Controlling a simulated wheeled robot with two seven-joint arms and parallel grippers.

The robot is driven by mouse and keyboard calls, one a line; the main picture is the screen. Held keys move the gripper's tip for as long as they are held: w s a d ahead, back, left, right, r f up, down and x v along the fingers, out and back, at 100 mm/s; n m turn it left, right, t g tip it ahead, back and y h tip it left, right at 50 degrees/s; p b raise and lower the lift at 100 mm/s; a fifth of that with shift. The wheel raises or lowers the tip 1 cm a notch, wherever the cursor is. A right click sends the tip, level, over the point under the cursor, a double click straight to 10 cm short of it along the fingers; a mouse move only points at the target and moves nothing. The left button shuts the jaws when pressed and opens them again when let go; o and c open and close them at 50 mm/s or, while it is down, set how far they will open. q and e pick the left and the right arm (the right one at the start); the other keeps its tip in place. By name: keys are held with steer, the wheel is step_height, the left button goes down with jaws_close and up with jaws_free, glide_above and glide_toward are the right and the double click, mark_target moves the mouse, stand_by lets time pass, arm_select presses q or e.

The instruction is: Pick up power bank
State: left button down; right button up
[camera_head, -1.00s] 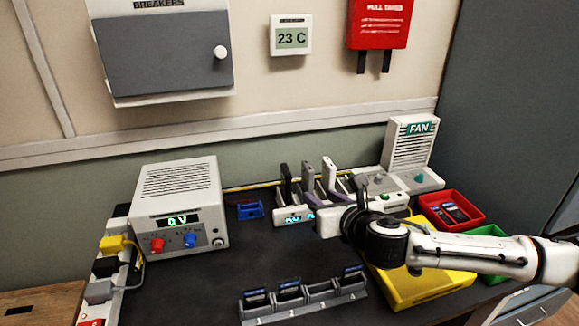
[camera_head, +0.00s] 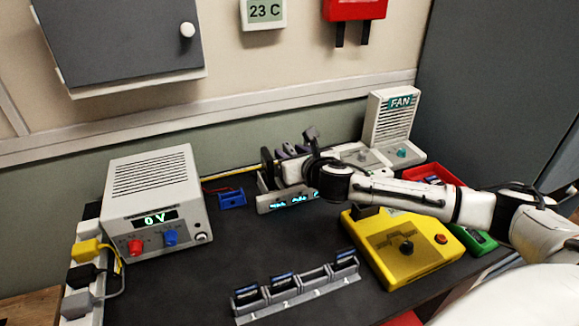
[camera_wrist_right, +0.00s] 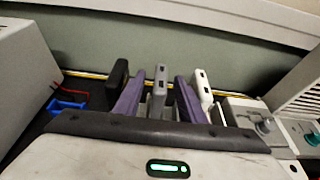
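Three power banks stand upright in a rack (camera_head: 290,202) with a lit display at the back of the bench. In the right wrist view they are a black power bank (camera_wrist_right: 118,80) at left, a grey power bank (camera_wrist_right: 159,90) in the middle and a white power bank (camera_wrist_right: 202,88) at right. My right gripper (camera_wrist_right: 158,100) is open, with its purple fingers on either side of the grey power bank and gaps visible. In the head view my right gripper (camera_head: 290,150) is over the rack and largely hides the banks. My left gripper is not in view.
A power supply (camera_head: 155,200) stands left of the rack, with a blue holder (camera_head: 231,198) between. A fan unit (camera_head: 393,125) stands right. A yellow tester (camera_head: 405,248), red bin (camera_head: 432,171) and slotted phone rack (camera_head: 298,295) are nearer. The middle bench is clear.

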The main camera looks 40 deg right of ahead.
steer(key=shift+w+d+f, duration=0.1)
steer(key=shift+w+f, duration=0.1)
steer(key=shift+w, duration=0.25)
jaws_close()
